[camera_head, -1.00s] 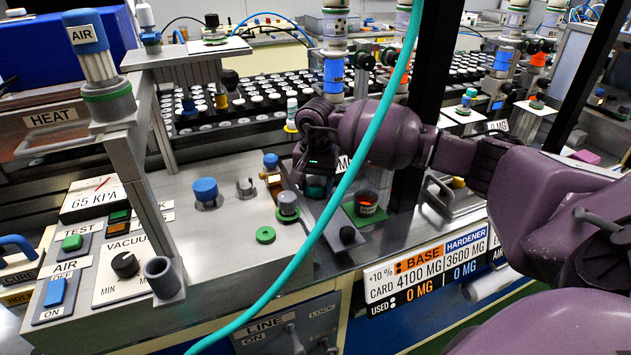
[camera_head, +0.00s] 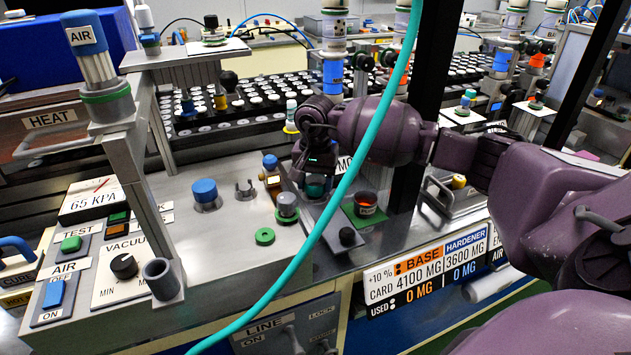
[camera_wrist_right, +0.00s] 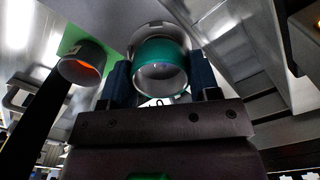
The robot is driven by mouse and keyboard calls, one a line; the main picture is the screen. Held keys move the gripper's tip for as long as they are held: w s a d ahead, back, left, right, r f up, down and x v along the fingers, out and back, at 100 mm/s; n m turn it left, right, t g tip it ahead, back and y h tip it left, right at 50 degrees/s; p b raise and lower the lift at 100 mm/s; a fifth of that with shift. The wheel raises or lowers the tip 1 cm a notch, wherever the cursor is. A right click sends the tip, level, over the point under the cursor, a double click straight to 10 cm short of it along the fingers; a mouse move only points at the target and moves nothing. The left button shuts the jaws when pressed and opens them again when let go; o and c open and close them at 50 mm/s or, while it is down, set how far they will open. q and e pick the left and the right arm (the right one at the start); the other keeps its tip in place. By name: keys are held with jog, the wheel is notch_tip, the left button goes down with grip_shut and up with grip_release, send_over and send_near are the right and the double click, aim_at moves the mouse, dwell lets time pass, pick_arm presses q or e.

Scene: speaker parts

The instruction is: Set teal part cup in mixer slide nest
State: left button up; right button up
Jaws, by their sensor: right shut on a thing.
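The teal part cup (camera_wrist_right: 160,65) is between the two dark fingers of my right gripper (camera_wrist_right: 160,80) in the right wrist view, and the gripper is shut on it. In the head view my right gripper (camera_head: 312,178) points down, with the teal cup (camera_head: 315,186) low between its fingers. A round pale metal shape (camera_wrist_right: 158,28) shows just behind the cup in the wrist view. It may be the mixer slide nest; I cannot tell whether the cup is touching or seated in it. My left gripper is not in view.
A dark cup with an orange inside (camera_head: 366,202) stands on a green pad right of the gripper. A grey cup with a green band (camera_head: 287,205) stands left of it. A black knob (camera_head: 347,236) is in front. A teal hose (camera_head: 340,195) crosses the view close by.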

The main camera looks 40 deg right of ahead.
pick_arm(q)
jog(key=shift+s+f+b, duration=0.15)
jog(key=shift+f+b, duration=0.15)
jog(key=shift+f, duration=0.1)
pick_arm(e)
jog(key=shift+f, duration=0.45)
jog(key=o, duration=1.1)
jog(key=shift+r, duration=0.25)
notch_tip(320, 180, up, 5)
jog(key=shift+f, duration=0.1)
notch_tip(320, 180, up, 5)
jog(key=shift+f+p, duration=0.1)
jog(key=shift+p, duration=0.2)
jog(key=shift+r, duration=0.4)
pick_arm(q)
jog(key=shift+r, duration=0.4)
